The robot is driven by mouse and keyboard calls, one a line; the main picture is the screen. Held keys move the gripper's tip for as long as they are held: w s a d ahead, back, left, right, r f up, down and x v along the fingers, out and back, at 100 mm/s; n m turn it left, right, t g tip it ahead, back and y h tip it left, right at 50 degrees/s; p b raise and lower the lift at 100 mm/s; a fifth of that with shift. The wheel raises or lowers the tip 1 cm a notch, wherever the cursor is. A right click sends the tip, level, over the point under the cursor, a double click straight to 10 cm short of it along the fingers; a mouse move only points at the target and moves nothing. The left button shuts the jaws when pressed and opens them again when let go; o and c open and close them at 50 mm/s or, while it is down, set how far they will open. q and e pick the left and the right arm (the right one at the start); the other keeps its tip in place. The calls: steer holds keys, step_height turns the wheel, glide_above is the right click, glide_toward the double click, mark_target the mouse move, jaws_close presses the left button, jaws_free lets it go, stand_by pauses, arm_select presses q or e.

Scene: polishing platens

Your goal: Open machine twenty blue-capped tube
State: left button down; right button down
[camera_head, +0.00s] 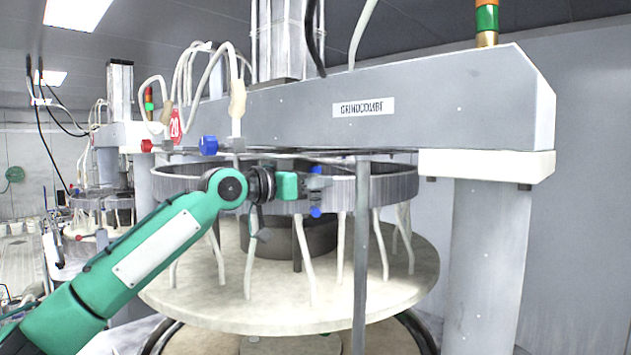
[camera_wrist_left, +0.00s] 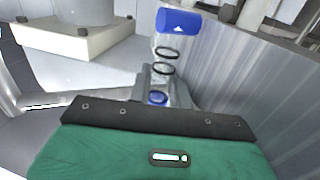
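My left gripper (camera_head: 316,188) reaches in from the left, at the front of the ribbed grey ring of the machine. It is shut on a clear tube with a blue end below it (camera_head: 316,212) and a smaller blue part above. In the left wrist view the tube shows a large blue cap (camera_wrist_left: 178,22), a clear body and black bands. It runs down between my grey fingers (camera_wrist_left: 163,88), where its grip area is partly hidden. A blue cap-like knob (camera_head: 208,145) sits on the machine beside the red sign reading 20 (camera_head: 175,127), left of and above my gripper. My right gripper is not in view.
The ribbed ring (camera_head: 395,187) is close behind my gripper. Pale hoses hang from it over a round plate (camera_head: 390,275). A thin upright post (camera_head: 361,260) stands right of the gripper. The beam (camera_head: 440,105) spans above, on a thick column (camera_head: 487,260). Another machine stands far left.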

arm_select(q)
steer(key=shift+d, duration=0.1)
steer(key=shift+w+d+m+g+y, duration=0.1)
steer(key=shift+d+m+g+y, duration=0.25)
steer(key=shift+y, duration=0.25)
steer(key=shift+w+d+f+m+g+y, duration=0.15)
steer(key=shift+d+m+g+y, duration=0.2)
steer(key=shift+y, duration=0.4)
steer(key=shift+d+f+m+g+y, duration=0.2)
steer(key=shift+d+g+y, duration=0.15)
steer(key=shift+d+y, duration=0.35)
steer(key=shift+w+d+f+m+g+y, duration=0.1)
steer(key=shift+d+f+m+g+y, duration=0.2)
steer(key=shift+y, duration=0.55)
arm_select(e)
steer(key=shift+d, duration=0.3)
arm_select(q)
steer(key=shift+r, duration=0.1)
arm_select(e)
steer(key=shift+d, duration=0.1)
arm_select(q)
steer(key=c, duration=1.6)
jaws_free()
steer(key=shift+c, duration=0.2)
steer(key=shift+o, duration=0.2)
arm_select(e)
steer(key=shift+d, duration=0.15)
